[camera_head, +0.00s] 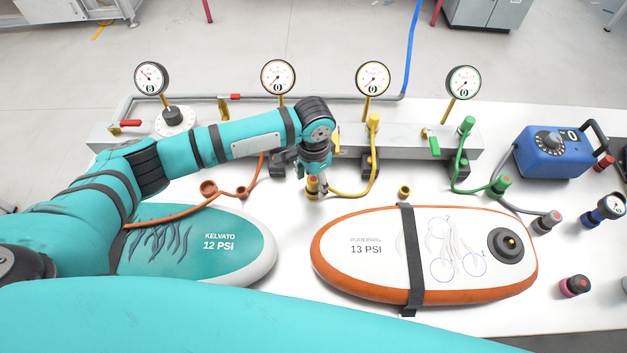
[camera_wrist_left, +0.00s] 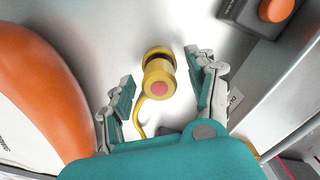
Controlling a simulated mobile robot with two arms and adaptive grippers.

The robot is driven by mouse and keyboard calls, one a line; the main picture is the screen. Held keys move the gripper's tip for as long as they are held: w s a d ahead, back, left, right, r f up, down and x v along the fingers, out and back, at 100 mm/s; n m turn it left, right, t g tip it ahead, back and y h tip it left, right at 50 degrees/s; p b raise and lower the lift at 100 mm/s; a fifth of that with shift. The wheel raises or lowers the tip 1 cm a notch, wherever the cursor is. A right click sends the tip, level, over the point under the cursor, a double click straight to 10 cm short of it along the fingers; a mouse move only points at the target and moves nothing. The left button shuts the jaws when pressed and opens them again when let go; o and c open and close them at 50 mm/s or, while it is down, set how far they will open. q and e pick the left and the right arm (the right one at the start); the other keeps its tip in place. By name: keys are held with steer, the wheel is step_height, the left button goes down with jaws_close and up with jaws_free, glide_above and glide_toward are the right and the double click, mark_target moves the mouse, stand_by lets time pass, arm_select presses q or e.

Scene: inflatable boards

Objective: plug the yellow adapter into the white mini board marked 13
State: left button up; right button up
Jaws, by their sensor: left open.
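The yellow adapter (camera_head: 312,187) stands on the white table, with a yellow hose running from it to the pipe block. My left gripper (camera_head: 314,176) is right above it. In the left wrist view the adapter (camera_wrist_left: 158,72) shows a pink-red top and lies between the spread fingers of my left gripper (camera_wrist_left: 166,80), with gaps on both sides. My right gripper is not in view.
A teal board marked 12 PSI (camera_head: 238,236) lies at left, with an orange hose beside it. A small yellow cap (camera_head: 404,191) stands behind the white board. A green adapter (camera_head: 500,186), a grey adapter (camera_head: 547,222) and a blue pump (camera_head: 556,150) are at right.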

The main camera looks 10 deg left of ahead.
arm_select(q)
jaws_close()
stand_by(0.3)
